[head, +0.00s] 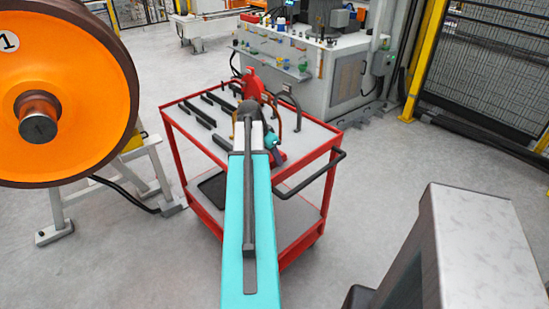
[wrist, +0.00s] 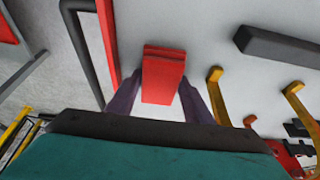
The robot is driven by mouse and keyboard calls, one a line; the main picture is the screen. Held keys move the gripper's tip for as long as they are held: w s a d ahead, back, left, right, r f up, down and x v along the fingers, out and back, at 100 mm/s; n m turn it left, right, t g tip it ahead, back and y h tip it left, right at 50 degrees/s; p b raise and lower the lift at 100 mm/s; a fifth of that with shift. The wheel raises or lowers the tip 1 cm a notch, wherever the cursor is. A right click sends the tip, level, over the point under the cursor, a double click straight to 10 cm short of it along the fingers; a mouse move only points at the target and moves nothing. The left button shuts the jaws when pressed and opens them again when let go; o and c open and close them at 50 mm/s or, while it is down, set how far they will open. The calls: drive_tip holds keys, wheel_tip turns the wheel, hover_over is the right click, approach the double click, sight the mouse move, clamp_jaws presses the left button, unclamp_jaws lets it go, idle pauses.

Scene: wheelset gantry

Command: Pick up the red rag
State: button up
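The red rag (wrist: 163,75) is a folded, flat block lying on the grey top of the cart in the wrist view. My gripper (wrist: 160,80) is open, with one dark finger on each side of the rag. A narrow gap seems to show between the fingers and the rag, and I cannot tell whether they touch. In the head view my own arm hides most of the gripper, and I cannot clearly make out the rag there.
The red cart (head: 178,128) carries several dark bars (head: 197,116), a red tool (head: 251,84) and curved hooks. Its black handle (head: 320,172) projects at the right. An orange wheel (head: 75,75) stands at the left and a grey machine (head: 345,75) behind. Yellow hooks (wrist: 214,90) stand right of the rag.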

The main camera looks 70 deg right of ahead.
drive_tip(key=shift+c, duration=1)
drive_tip(key=shift+r, duration=0.15)
drive_tip(key=shift+r+b, duration=0.5)
drive_tip(key=shift+r, duration=1.35)
drive_tip(key=w+a+r+b, duration=0.1)
drive_tip(key=w+a, duration=0.3)
drive_tip(key=a, duration=1.1)
drive_tip(key=shift+w+a+r+b, duration=0.2)
drive_tip(key=shift+w+b, duration=0.15)
drive_tip(key=shift+b, duration=0.5)
